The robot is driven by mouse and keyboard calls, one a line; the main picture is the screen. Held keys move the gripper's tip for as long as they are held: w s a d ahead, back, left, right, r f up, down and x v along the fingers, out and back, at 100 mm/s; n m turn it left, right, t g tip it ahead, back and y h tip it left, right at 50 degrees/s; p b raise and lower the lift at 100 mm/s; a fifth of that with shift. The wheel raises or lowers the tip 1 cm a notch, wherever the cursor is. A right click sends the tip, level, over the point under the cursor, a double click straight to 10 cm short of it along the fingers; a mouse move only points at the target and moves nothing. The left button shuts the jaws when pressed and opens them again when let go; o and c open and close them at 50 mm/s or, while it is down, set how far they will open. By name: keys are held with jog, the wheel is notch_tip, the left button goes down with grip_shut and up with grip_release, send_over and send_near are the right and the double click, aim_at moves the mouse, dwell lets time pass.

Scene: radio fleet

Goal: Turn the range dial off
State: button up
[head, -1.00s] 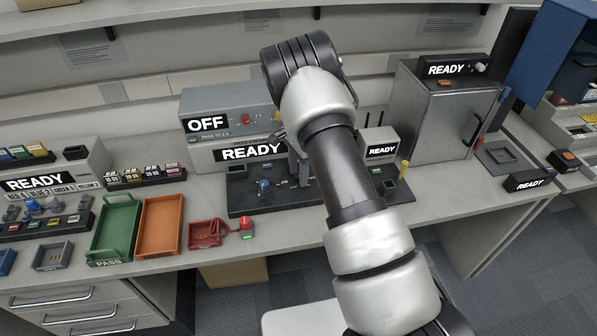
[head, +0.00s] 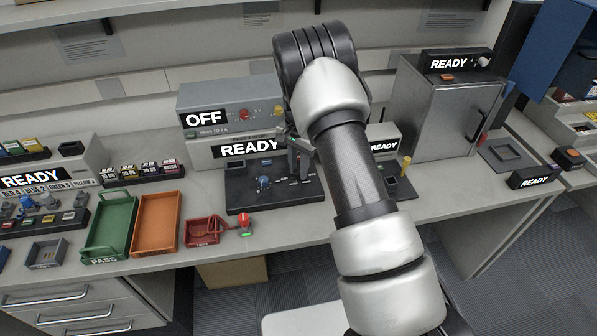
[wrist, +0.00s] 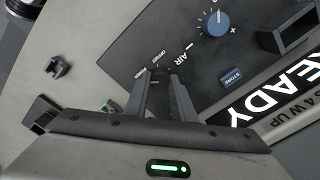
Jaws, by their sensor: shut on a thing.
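The range dial is mostly hidden in the wrist view, where my gripper (wrist: 160,76) is shut on a small dark part at the dark panel (wrist: 130,58). Small white labels, one reading like OFFSET, lie around the fingertips. A blue knob (wrist: 215,23) by the word AIR and a blue STORE button (wrist: 232,76) are to the right, clear of the fingers. In the head view my gripper (head: 299,166) is over the right part of the same dark panel (head: 240,198), below a READY screen (head: 249,148). The dial's pointer setting cannot be seen.
A grey box with an OFF screen (head: 203,118) stands behind the panel. A yellow-topped post (head: 406,164) and a metal cabinet (head: 440,120) are to the right. Green (head: 97,245), orange (head: 158,224) and red (head: 187,231) trays lie left on the bench.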

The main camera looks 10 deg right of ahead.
aim_at(298, 171)
jog(key=n+b, duration=0.1)
jog(key=n, duration=0.2)
jog(key=shift+n+b, duration=0.9)
jog(key=shift+n, duration=1.4)
jog(key=o, duration=1.1)
jog(key=shift+c, duration=0.2)
notch_tip(298, 171, up, 18)
jog(key=shift+f+p, duration=0.25)
jog(key=shift+p, duration=0.2)
